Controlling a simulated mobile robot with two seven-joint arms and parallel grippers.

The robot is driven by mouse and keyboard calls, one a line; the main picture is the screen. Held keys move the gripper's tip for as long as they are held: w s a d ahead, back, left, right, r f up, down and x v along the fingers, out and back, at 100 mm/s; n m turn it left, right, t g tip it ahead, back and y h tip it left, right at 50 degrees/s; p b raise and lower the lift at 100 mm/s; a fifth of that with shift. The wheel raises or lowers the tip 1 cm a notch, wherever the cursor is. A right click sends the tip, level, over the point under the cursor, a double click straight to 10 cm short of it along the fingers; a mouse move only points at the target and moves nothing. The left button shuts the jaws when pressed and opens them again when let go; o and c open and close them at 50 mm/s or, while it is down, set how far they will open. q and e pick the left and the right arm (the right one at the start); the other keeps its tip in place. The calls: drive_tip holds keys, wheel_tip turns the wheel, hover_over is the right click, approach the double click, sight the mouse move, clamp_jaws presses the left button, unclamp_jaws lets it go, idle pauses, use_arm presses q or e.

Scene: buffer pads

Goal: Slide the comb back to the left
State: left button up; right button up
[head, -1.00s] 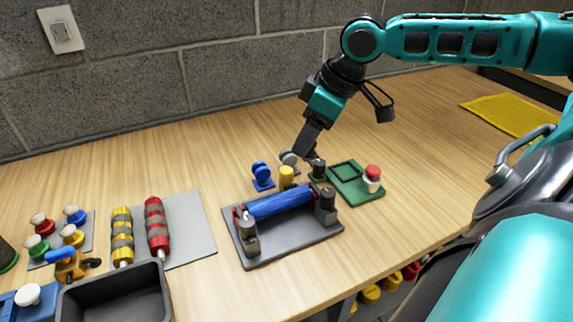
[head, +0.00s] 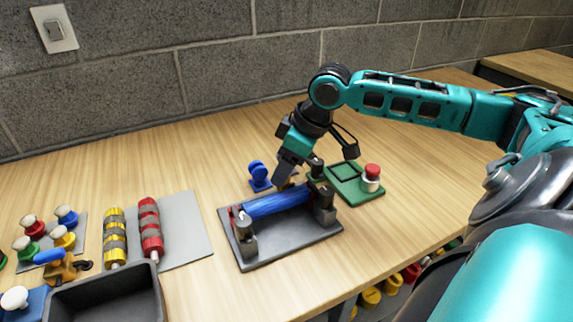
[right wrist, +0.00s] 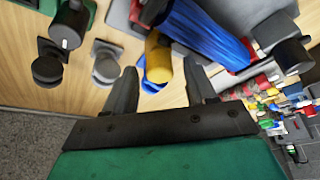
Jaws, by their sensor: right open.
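A dark stand (head: 288,246) on the wooden table holds a blue bristled roller (head: 275,204) between two end posts. A yellow knob stands behind the roller, mostly hidden by my gripper in the head view. In the right wrist view the yellow knob (right wrist: 158,55) shows between my two fingers, with the blue roller (right wrist: 210,38) beyond it. I cannot make out the comb itself; the yellow knob may be its handle. My right gripper (head: 280,184) is open and points down at the knob, not closed on it. My left gripper is not in view.
A blue knobbed piece (head: 258,172) stands just left of my gripper. A green tray (head: 350,183) with a red-topped button (head: 372,172) lies right. Red and yellow rollers lie on a grey mat (head: 190,235) at left, near a dark bin (head: 105,295).

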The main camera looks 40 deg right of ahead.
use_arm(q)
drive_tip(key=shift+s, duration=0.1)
use_arm(e)
drive_tip(key=shift+c, duration=0.4)
drive_tip(key=c, duration=0.3)
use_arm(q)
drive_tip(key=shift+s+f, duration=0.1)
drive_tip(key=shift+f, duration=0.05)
use_arm(e)
clamp_jaws()
